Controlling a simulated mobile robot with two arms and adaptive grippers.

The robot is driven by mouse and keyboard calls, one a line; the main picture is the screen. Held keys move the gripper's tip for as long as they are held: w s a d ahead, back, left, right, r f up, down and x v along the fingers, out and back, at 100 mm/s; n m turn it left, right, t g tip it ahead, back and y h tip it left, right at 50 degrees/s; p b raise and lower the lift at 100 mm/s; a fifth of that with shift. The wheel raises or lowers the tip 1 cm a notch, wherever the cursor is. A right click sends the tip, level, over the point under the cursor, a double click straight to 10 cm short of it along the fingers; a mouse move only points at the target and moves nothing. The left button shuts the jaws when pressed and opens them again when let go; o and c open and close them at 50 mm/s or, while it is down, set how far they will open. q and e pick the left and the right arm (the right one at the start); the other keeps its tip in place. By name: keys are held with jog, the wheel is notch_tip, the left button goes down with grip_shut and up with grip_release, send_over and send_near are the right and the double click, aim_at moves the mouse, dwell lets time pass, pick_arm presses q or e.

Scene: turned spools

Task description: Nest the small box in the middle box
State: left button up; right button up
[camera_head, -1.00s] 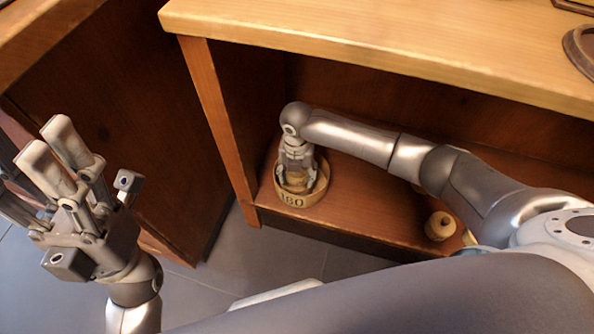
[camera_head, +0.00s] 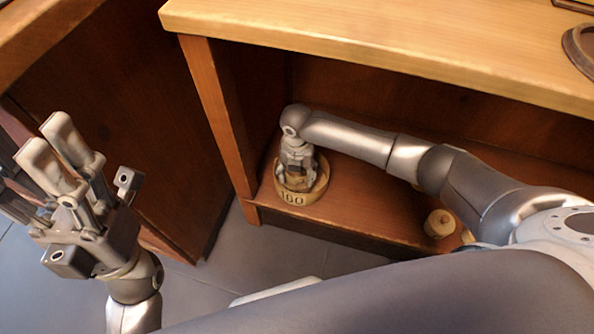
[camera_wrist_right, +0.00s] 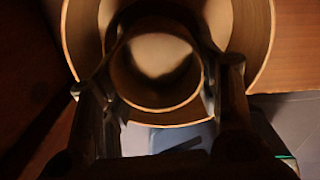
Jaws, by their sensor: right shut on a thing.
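My right gripper (camera_head: 297,178) is shut on a small round wooden box (camera_wrist_right: 155,62) in the wrist view, its fingers on opposite sides of the rim. Larger round walls (camera_wrist_right: 254,45) surround the small box in that view. In the head view the gripper points down into a wide round wooden box (camera_head: 319,191) with dark numerals on its front. The gripper mostly hides the small box there, and I cannot tell whether it rests on the floor inside. I cannot tell how many larger boxes are nested there. My left gripper (camera_head: 45,145) is raised and empty at the left.
The wide box stands on a low wooden shelf (camera_head: 365,205), near its left upright (camera_head: 215,115). A wooden top (camera_head: 390,45) overhangs the shelf. A turned wooden spool (camera_head: 438,223) stands to the right, below my right forearm. Grey floor tiles lie in front.

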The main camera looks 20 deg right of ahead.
jog(key=o, duration=0.9)
jog(key=o, duration=0.4)
jog(key=shift+r, duration=0.15)
jog(key=shift+r+p, duration=0.55)
jog(key=shift+p, duration=0.4)
